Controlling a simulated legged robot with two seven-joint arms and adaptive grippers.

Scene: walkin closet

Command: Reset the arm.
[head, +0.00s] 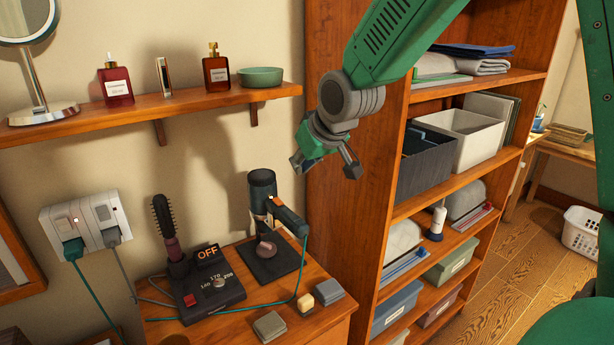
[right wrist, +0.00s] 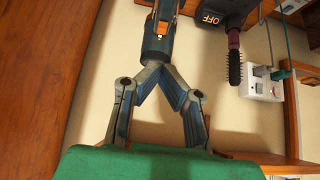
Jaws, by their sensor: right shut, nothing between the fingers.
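In the right wrist view the fingers (right wrist: 155,68) converge and hold nothing. A dark hair dryer (head: 263,190) stands in its holder on the small wooden cabinet, below and left of the gripper in the head view. The dryer also shows in the right wrist view (right wrist: 157,45), just beyond the fingertips; the gap between them is hard to judge. My left gripper is out of view.
The cabinet top also holds a round hairbrush (head: 166,225), a control box (head: 208,290) reading OFF and small blocks. A wall shelf (head: 150,110) with bottles and a green bowl (head: 261,76) is at left. The shelf unit (head: 335,215) rises close on the right.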

